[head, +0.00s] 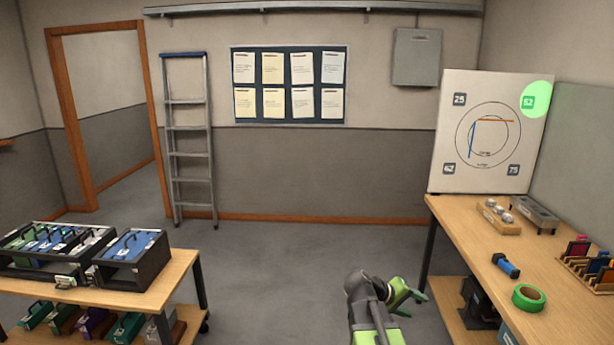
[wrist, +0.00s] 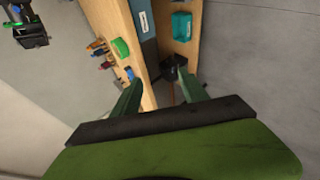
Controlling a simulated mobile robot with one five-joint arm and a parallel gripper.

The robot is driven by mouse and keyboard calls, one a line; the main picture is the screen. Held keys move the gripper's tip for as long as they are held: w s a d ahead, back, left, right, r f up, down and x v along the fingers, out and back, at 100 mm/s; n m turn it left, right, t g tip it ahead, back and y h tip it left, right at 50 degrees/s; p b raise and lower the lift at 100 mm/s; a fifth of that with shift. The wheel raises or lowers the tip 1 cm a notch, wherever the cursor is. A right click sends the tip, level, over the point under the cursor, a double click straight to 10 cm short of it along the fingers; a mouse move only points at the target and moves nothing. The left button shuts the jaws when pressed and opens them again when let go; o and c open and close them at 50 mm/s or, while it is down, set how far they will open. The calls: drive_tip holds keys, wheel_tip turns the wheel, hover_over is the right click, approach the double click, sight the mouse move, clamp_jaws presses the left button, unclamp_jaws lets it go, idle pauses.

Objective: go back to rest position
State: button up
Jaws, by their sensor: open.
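My gripper (head: 410,299) shows at the bottom centre-right of the head view, with green fingers and a dark grey wrist above the open floor. In the wrist view my gripper (wrist: 165,95) has its two dark green fingers spread apart with nothing between them. Beyond the fingers, that view shows the edge of the wooden workbench (wrist: 150,92) and a dark object under it. My gripper is left of the workbench (head: 470,223) in the head view and appears to touch nothing.
The workbench bears a green tape roll (head: 529,298), a blue-black cylinder (head: 506,265) and a slotted wooden rack (head: 590,271). A white board (head: 490,176) stands at its back. A wheeled table (head: 180,275) with fader cases is at left. The floor (head: 290,270) between is clear.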

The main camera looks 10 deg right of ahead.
drive_tip(key=s+a+f+y, duration=0.2)
drive_tip(key=a+f+y, duration=0.1)
drive_tip(key=a, duration=0.6)
drive_tip(key=s+a+f+g+y, duration=0.1)
drive_tip(key=s+a+f+y, duration=0.1)
drive_tip(key=a, duration=0.8)
drive_tip(key=s+a+f+y, duration=0.2)
drive_tip(key=a+f+y, duration=0.3)
drive_tip(key=a, duration=0.4)
drive_tip(key=shift+s+a+g+y, duration=0.2)
drive_tip(key=shift+s+g+y, duration=0.15)
drive_tip(key=shift+g+y, duration=0.05)
